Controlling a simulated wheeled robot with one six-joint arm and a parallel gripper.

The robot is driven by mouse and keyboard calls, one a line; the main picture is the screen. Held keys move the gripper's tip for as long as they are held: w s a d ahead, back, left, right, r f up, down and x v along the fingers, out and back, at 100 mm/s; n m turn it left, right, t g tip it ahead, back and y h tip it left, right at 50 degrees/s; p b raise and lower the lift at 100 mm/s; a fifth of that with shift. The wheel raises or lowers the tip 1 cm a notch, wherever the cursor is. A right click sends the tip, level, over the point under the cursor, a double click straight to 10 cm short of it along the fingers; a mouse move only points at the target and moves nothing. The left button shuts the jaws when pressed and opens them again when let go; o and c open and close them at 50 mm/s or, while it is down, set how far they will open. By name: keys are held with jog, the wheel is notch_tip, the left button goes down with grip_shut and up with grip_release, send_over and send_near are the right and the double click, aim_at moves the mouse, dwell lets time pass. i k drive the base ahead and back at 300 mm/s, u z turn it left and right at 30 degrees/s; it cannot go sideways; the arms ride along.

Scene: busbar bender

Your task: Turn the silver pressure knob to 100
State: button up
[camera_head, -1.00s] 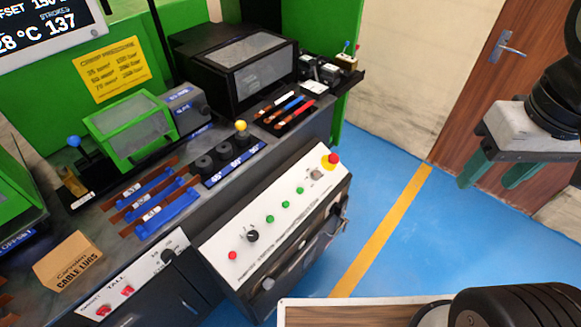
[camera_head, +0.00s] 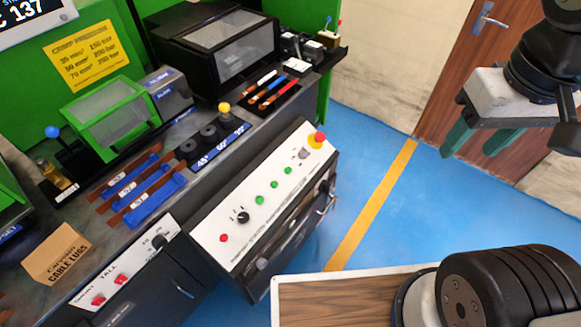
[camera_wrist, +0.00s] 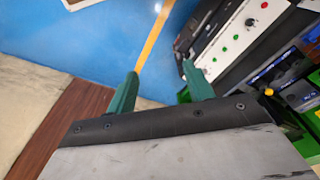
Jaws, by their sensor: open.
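A small silver-grey knob-like part (camera_head: 303,153) sits near the upper right end of the sloped white control panel (camera_head: 232,243), beside a red button on a yellow base. I cannot tell whether it is the pressure knob, and no scale reading is legible. A black knob (camera_head: 243,217) with marks around it sits at the panel's lower left. My gripper (camera_head: 480,144) is open and empty, well to the right of the panel, over the floor near the door. In the wrist view its green fingers (camera_wrist: 160,72) are apart, with the panel (camera_wrist: 228,48) beyond the right finger.
The bench holds a green-framed box (camera_head: 108,112), a black box with a clear lid (camera_head: 225,50), blue holders with copper bars, and a cardboard box (camera_head: 58,254). A wood-topped surface (camera_head: 335,300) lies at the bottom. Blue floor (camera_head: 375,120) is clear between panel and door.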

aim_at(303, 154)
jog(key=u, duration=0.5)
jog(key=k, duration=1.25)
jog(key=u, duration=1.15)
jog(key=i, duration=1)
jog(key=z, duration=0.7)
jog(key=i, duration=0.55)
jog(key=z, duration=0.55)
